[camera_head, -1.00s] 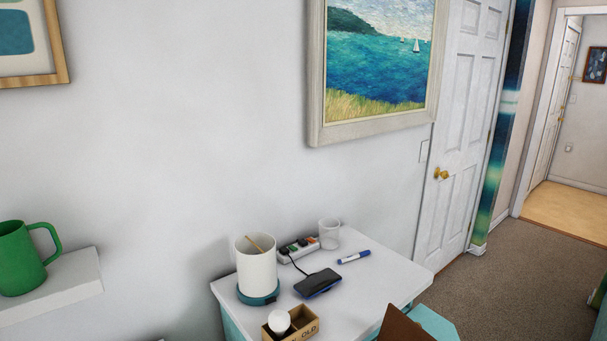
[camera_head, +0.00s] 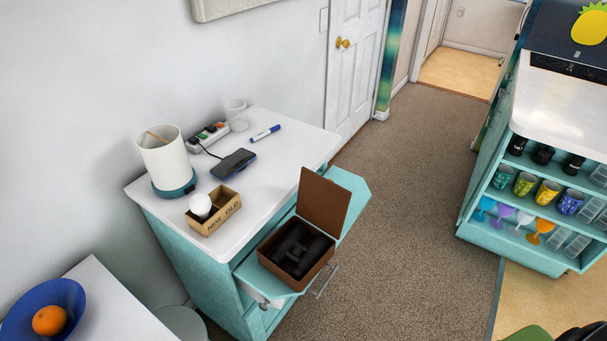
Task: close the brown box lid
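The brown box (camera_head: 269,257) sits in a pulled-out drawer of the teal cabinet. Its lid (camera_head: 324,203) stands up, open, on the right far side of the box. Dark binoculars (camera_head: 298,248) lie inside the box. Neither of my grippers can be made out in the head view.
The white cabinet top (camera_head: 268,163) holds a lamp (camera_head: 167,160), a power strip, a phone, a marker and a small divided box (camera_head: 212,212) with a bulb. A white counter (camera_head: 95,304) with a blue bowl (camera_head: 68,293) is at lower left. Carpet (camera_head: 420,200) is clear to the right.

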